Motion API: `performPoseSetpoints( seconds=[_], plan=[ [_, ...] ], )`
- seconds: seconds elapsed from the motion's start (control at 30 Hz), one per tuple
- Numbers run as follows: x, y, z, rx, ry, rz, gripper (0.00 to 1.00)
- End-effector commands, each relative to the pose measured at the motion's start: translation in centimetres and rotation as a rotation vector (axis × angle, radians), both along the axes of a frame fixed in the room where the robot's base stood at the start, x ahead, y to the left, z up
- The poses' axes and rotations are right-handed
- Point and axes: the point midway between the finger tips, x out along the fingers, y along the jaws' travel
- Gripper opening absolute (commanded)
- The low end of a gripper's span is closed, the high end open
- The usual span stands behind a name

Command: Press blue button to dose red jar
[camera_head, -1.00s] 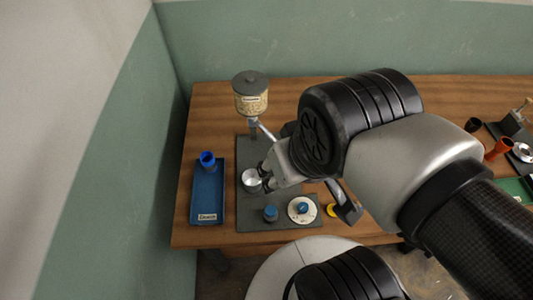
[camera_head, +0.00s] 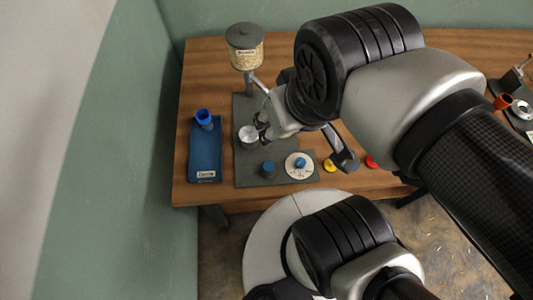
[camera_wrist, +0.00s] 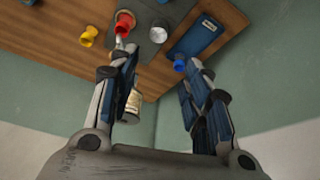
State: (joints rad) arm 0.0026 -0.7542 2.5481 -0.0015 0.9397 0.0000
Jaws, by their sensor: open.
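A blue button (camera_head: 267,169) stands on the front of the grey base plate (camera_head: 243,178). A white dial with a blue knob (camera_head: 299,164) is just right of it. In the wrist view a red jar-like thing (camera_wrist: 124,22) shows at the plate's edge, beyond the left finger; in the head view my arm covers that area. A silver round cup or pan (camera_head: 248,135) is on the plate behind the button; a silver disc also shows in the wrist view (camera_wrist: 158,34). My gripper (camera_head: 260,127) is open and empty, close beside the cup, behind the button and apart from it.
A grain dispenser (camera_head: 246,52) stands at the plate's rear. A blue tray (camera_head: 205,168) with a blue jar (camera_head: 204,119) is left of the plate. A green wall bounds the left.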

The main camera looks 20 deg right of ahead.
Motion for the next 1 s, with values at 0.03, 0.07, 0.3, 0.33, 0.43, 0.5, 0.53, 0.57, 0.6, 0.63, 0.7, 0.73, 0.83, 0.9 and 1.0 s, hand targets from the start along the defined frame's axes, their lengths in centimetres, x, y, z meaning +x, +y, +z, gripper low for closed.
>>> performPoseSetpoints(
  seconds=[0.03,0.07,0.3,0.33,0.43,0.5,0.53,0.57,0.6,0.63,0.7,0.73,0.83,0.9,1.0],
  plan=[
    [0.0,0.0,0.0,0.0,0.0,0.0,0.44],
    [0.0,0.0,0.0,0.0,0.0,0.0,0.44],
    [0.0,0.0,0.0,0.0,0.0,0.0,0.44],
    [0.0,0.0,0.0,0.0,0.0,0.0,0.44],
    [0.0,0.0,0.0,0.0,0.0,0.0,0.44],
    [0.0,0.0,0.0,0.0,0.0,0.0,0.42],
    [0.0,0.0,0.0,0.0,0.0,0.0,0.4],
    [0.0,0.0,0.0,0.0,0.0,0.0,0.38],
    [0.0,0.0,0.0,0.0,0.0,0.0,0.36],
    [0.0,0.0,0.0,0.0,0.0,0.0,0.34],
    [0.0,0.0,0.0,0.0,0.0,0.0,0.29],
    [0.0,0.0,0.0,0.0,0.0,0.0,0.27],
    [0.0,0.0,0.0,0.0,0.0,0.0,0.2],
    [0.0,0.0,0.0,0.0,0.0,0.0,0.16],
    [0.0,0.0,0.0,0.0,0.0,0.0,0.09]
  ],
)
